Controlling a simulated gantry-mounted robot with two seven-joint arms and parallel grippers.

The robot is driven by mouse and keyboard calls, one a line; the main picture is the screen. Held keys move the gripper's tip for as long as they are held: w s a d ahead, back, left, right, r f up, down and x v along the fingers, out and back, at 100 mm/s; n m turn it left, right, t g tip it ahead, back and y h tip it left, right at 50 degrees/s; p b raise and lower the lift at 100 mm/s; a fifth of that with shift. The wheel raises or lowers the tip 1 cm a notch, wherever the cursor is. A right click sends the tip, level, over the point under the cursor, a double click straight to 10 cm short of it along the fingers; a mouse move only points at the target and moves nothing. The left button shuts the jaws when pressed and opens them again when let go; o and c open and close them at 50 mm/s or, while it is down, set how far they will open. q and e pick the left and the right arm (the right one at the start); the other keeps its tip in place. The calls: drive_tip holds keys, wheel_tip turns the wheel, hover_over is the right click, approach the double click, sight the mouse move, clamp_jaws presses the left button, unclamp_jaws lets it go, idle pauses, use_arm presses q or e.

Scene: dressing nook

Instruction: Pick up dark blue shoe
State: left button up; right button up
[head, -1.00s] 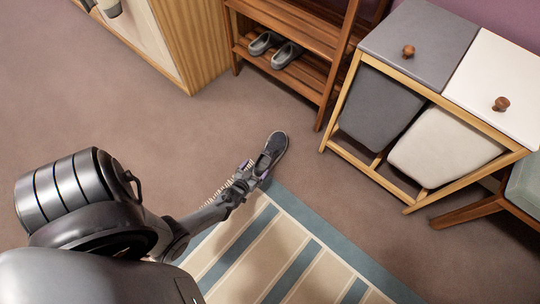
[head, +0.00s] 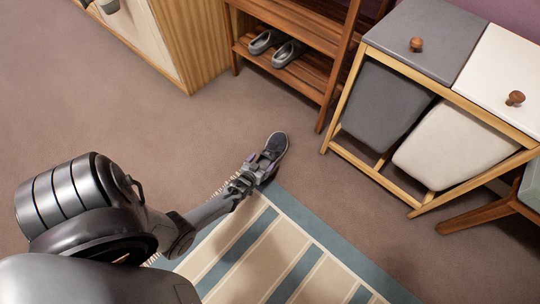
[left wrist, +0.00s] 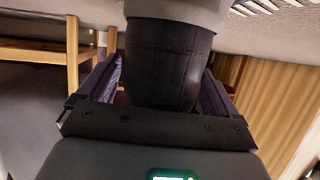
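The dark blue shoe (head: 275,145) lies on the carpet just beyond the rug's far corner. In the head view my left gripper (head: 262,164) is at its near end, with the purple-padded fingers around that end. In the left wrist view the shoe (left wrist: 168,65) fills the space between the two fingers (left wrist: 165,80). The fingers stand wide apart, with narrow gaps beside the shoe near the palm. Contact at the fingertips is hard to make out. The shoe does not look lifted. My right gripper is not in view.
A striped rug (head: 290,245) lies in front of the shoe. A wooden rack (head: 300,75) holding a pair of grey shoes (head: 276,47) stands behind. A hamper unit with a grey bin (head: 385,105) and a white bin is at right.

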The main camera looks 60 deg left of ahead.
use_arm(q)
drive_tip(key=c, duration=1.5)
drive_tip(key=shift+r, duration=0.1)
